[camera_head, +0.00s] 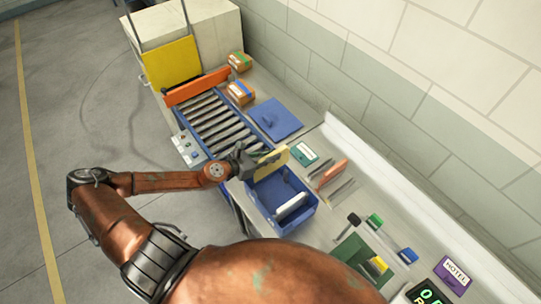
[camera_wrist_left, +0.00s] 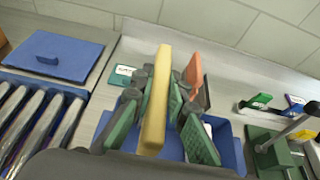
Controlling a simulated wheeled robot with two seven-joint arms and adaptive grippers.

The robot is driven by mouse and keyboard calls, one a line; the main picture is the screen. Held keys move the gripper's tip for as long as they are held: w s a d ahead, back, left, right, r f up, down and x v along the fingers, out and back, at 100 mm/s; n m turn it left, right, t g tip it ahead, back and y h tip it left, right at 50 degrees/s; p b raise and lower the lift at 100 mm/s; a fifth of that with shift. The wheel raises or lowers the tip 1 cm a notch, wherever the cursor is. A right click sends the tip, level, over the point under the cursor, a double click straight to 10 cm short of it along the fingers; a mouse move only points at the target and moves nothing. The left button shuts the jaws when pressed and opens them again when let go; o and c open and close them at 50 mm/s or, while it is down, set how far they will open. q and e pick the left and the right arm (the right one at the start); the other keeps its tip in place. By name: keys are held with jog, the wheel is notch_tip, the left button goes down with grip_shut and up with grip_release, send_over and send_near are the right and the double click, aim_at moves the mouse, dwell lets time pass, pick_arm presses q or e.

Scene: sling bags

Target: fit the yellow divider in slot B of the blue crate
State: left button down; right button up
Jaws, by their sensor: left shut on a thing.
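The yellow divider (camera_head: 272,164) is held upright by my left gripper (camera_head: 256,163), over the far left end of the blue crate (camera_head: 280,228). In the left wrist view the yellow divider (camera_wrist_left: 155,100) stands on edge between the green-padded fingers of the left gripper (camera_wrist_left: 155,115), which are shut on it. The blue crate (camera_wrist_left: 229,150) shows below and to the right there. A white piece (camera_head: 291,207) is inside the crate's near part. The divider's lower edge and the slot letters cannot be made out. My right gripper is not in view.
A roller conveyor (camera_head: 212,118) ends beside the crate. A blue lid (camera_head: 275,119) lies behind. An orange panel (camera_head: 333,173) with grey ones stands right of the crate, near a green card (camera_head: 303,154). A green stand (camera_head: 352,254) is nearer right.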

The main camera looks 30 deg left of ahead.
aim_at(269, 165)
pick_arm(q)
jog(key=shift+s+f+b, duration=0.6)
jog(key=shift+s+f, duration=0.1)
jog(key=shift+f, duration=0.15)
jog(key=f+b, duration=0.2)
jog(key=f, duration=0.1)
jog(key=shift+w, duration=0.2)
jog(key=shift+s+f, duration=0.1)
jog(key=shift+s, duration=0.05)
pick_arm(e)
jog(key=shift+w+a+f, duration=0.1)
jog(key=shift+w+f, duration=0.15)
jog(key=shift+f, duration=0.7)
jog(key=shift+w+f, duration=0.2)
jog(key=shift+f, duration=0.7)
pick_arm(q)
jog(key=shift+s, duration=0.1)
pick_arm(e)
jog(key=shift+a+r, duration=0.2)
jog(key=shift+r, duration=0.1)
